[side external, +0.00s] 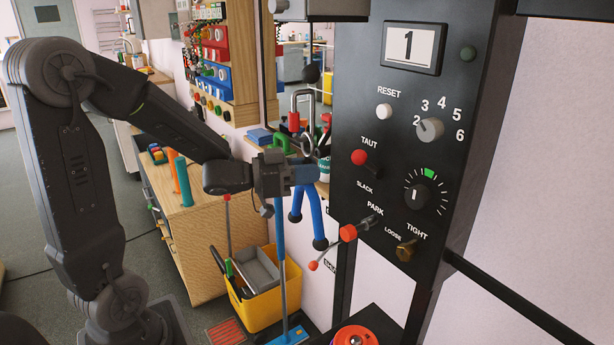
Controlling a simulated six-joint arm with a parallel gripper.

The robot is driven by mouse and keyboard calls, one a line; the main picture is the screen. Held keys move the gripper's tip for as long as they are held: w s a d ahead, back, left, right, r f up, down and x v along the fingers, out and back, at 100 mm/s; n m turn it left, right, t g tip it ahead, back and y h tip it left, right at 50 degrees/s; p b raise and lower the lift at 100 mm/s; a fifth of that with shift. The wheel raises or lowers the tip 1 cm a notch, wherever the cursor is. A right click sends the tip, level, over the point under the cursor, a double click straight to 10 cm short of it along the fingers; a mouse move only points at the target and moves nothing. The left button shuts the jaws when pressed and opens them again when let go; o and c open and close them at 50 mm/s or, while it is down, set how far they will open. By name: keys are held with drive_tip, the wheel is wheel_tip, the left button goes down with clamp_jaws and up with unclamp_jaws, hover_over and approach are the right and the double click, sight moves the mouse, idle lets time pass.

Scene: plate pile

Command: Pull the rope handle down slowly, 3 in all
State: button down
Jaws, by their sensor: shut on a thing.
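The blue rope handle (314,214) hangs as an upside-down V with a black ball on each end, left of the black panel. My gripper (304,174) is shut on its upper part, and the jaws hide that part. A metal ring (309,145) and a shackle hang just above the jaws. A black ball (312,74) is higher on the line. The counter window (409,47) on the panel reads 1.
The black panel (365,110) carries a white reset button (384,111), a numbered knob (430,128), a red-tipped taut/slack lever (360,157) and a red park knob (348,233). A yellow bucket (262,313) stands below, and a wooden cabinet (200,240) stands behind my arm.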

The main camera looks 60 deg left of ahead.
sight(307, 155)
drive_tip(key=shift+f, duration=0.1)
drive_tip(key=shift+r, duration=1.2)
drive_tip(key=shift+r, duration=1.05)
drive_tip(key=shift+r, duration=0.45)
drive_tip(key=shift+f, duration=0.1)
